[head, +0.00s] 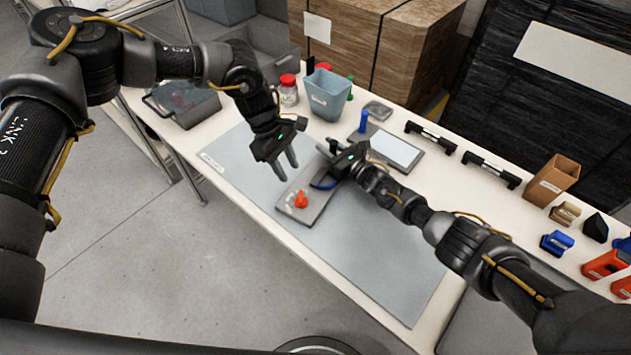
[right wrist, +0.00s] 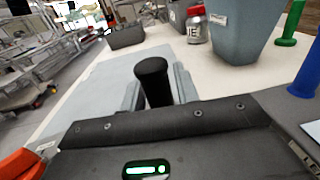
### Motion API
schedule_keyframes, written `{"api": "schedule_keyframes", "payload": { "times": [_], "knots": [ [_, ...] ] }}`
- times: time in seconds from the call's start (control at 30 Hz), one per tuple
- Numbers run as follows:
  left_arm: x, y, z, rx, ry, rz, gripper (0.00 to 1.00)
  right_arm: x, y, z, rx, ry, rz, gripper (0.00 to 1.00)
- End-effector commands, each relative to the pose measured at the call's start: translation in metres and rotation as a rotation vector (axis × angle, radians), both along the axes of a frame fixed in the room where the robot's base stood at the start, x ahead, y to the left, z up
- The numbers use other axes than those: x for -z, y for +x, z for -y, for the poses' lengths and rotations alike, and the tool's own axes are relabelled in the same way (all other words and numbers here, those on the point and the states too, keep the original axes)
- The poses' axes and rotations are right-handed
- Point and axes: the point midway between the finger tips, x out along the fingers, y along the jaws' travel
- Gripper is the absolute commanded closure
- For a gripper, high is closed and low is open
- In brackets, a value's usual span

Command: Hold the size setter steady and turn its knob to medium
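The size setter (head: 318,208) is a dark grey plate on the grey mat, with an orange knob (head: 300,200) near its front end. The knob's setting is too small to read. A blue curved piece (head: 322,184) shows farther back, partly hidden by my right gripper. My right gripper (head: 328,149) is at the back end of the plate. In the right wrist view its fingers stand on both sides of a black upright handle (right wrist: 153,82) and appear closed on it. An orange part at that view's lower left looks like the knob. My left gripper (head: 287,166) is open, empty, above and behind the knob.
A blue-grey bin (head: 326,95), a red-lidded jar (head: 288,90) and a grey tray (head: 184,104) stand at the back. A tablet-like panel (head: 393,150) and black bars (head: 431,137) lie to the right. The mat's front part (head: 390,270) is clear.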

Motion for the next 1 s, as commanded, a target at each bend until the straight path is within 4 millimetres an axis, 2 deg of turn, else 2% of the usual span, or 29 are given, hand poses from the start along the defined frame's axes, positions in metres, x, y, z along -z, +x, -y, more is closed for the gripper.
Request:
{"api": "schedule_keyframes", "payload": {
  "times": [0.03, 0.2, 0.23, 0.3, 0.47, 0.57, 0.7, 0.9, 1.0],
  "knots": [
    [0.0, 0.0, 0.0, 0.0, 0.0, 0.0, 0.64, 0.0, 0.0, 0.0, 0.0, 0.0, 0.0, 0.76],
    [0.0, 0.0, 0.0, 0.0, 0.0, 0.0, 0.64, 0.0, 0.0, 0.0, 0.0, 0.0, 0.0, 0.98],
    [0.0, 0.0, 0.0, 0.0, 0.0, 0.0, 0.64, 0.0, 0.0, 0.0, 0.0, 0.0, 0.0, 1.0],
    [0.0, 0.0, 0.0, 0.0, 0.0, 0.0, 0.61, 0.0, 0.0, 0.0, 0.0, 0.0, 0.0, 1.0],
    [0.0, -0.004, -0.01, -0.025, -0.03, -0.018, 0.4, 0.0, 0.0, 0.0, 0.0, 0.0, 0.0, 1.0],
    [-0.005, -0.017, -0.016, -0.091, -0.065, -0.024, 0.4, 0.001, 0.0, 0.0, 0.0, -0.001, -0.001, 1.0],
    [-0.016, -0.025, -0.019, -0.286, -0.072, -0.006, 0.4, 0.001, 0.0, 0.0, 0.0, -0.001, -0.001, 1.0],
    [-0.019, -0.022, -0.017, -0.463, -0.052, 0.014, 0.4, 0.001, 0.0, 0.0, 0.0, -0.001, -0.001, 1.0],
    [-0.019, -0.02, -0.018, -0.494, -0.048, 0.012, 0.4, 0.0, 0.0, 0.0, 0.0, -0.001, -0.001, 1.0]
  ]
}}
